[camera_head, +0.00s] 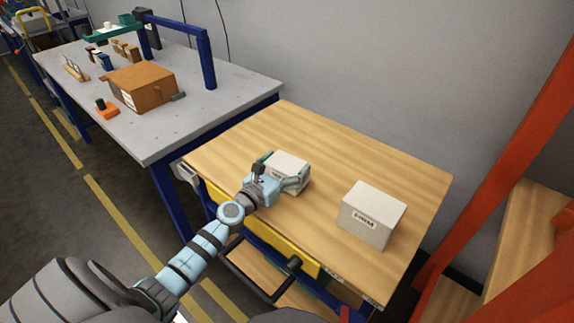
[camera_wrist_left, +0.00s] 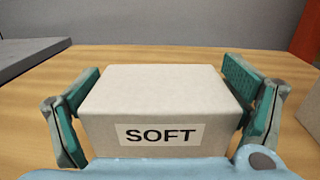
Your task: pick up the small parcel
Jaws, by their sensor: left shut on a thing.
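The small parcel (camera_head: 290,165) is a pale box on the wooden cart top, left of a larger pale box. In the left wrist view the parcel (camera_wrist_left: 158,98) fills the middle and bears a label reading "SOFT". My left gripper (camera_head: 284,182) is around it, with one teal finger pad on each side. The gripper is shut on the parcel. In the left wrist view the left gripper (camera_wrist_left: 160,110) hides part of the parcel's lower edge. I cannot tell whether the parcel touches the cart top. My right gripper is not in view.
A larger pale box (camera_head: 372,215) with a label stands to the right on the wooden cart top (camera_head: 330,150). A grey workbench (camera_head: 215,105) with a brown carton (camera_head: 143,86) is at the back left. An orange-red post (camera_head: 500,165) rises at the right.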

